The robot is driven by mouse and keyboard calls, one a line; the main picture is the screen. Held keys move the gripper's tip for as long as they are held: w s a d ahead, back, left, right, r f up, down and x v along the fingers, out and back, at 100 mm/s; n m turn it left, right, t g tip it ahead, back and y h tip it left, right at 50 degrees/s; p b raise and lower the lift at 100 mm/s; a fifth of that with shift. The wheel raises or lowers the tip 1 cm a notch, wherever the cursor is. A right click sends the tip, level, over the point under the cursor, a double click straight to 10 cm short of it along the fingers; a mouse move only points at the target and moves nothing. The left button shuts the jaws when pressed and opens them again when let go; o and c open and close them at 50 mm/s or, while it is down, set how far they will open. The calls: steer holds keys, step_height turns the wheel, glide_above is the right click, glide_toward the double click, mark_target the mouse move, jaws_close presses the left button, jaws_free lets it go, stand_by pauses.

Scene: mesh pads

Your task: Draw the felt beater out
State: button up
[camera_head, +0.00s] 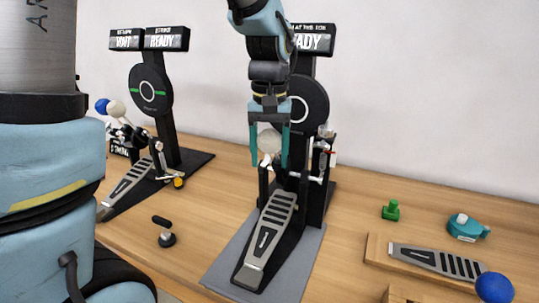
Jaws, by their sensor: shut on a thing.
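The felt beater (268,141) shows a pale rounded head on the right-hand drum pedal (266,238). My gripper (268,163) points straight down over this pedal, and its two teal fingers are shut on the beater head, one on each side. The beater's shaft and its clamp are mostly hidden or too small to make out. Behind stands a black post with a round dark pad (310,99), partly covered by my arm. A sign reading READY (316,40) tops the post.
A second pedal (128,187) with a blue and a pale beater head stands at the left. A black knob (167,239), a green piece (391,210), a teal tape-like case (467,228), a wooden board with a footplate (437,263) and a blue ball (494,288) lie on the table.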

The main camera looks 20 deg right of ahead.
steer(key=shift+c, duration=0.8)
steer(key=shift+s+a+r+p, duration=0.35)
steer(key=shift+r+p, duration=0.15)
steer(key=shift+r, duration=0.2)
steer(key=shift+s+a+r+p, duration=0.3)
steer(key=shift+s+r+p, duration=0.1)
steer(key=shift+r+p, duration=0.2)
steer(key=shift+s+a+r+p, duration=0.35)
steer(key=shift+r+p, duration=0.1)
steer(key=shift+r, duration=0.3)
step_height(320, 180, up, 3)
steer(key=shift+f+p, duration=0.1)
steer(key=shift+p, duration=0.35)
